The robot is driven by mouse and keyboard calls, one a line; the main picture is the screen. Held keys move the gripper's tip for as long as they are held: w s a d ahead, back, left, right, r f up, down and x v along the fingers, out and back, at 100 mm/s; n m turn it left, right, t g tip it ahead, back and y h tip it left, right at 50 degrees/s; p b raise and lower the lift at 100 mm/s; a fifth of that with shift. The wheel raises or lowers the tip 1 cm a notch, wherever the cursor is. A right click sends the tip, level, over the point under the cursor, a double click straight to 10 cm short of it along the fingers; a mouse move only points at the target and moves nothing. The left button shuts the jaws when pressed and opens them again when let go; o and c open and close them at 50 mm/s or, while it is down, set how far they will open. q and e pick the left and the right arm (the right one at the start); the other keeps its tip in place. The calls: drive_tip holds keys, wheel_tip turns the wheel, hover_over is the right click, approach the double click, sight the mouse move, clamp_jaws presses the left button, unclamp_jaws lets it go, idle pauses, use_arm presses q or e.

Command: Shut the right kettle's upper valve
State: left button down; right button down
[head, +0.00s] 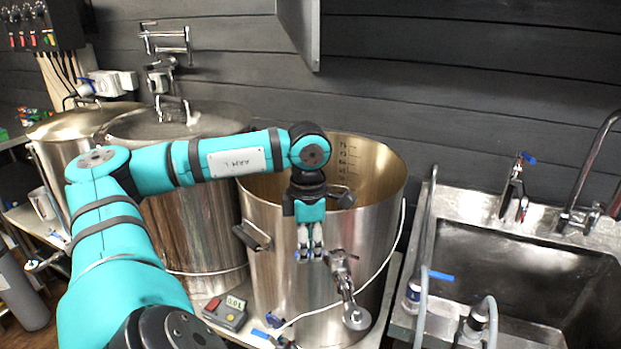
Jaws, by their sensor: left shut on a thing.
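The right kettle (375,235) is a tall open steel pot in the middle of the head view. Its upper valve (341,268) is on the front wall, with a metal outlet pipe (348,298) hanging down and to the right. My left gripper (309,256) points down in front of the kettle, just left of the valve body. It is shut on the valve's handle, which is mostly hidden between the fingers. My right gripper is not in view.
A lower blue-handled valve (262,334) and a small box with a red button (225,311) are below. The kettle's side handle (250,238) sticks out at left. Other kettles (195,235) stand left; a steel sink (520,270) is right. A white cable (388,262) hangs across the kettle.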

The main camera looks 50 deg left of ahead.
use_arm(q)
drive_tip(key=shift+a+r, duration=0.1)
idle(0.4)
drive_tip(key=c, duration=1.2)
unclamp_jaws()
drive_tip(key=shift+c, duration=0.2)
wheel_tip(320, 180, up, 7)
drive_tip(key=shift+r, duration=0.2)
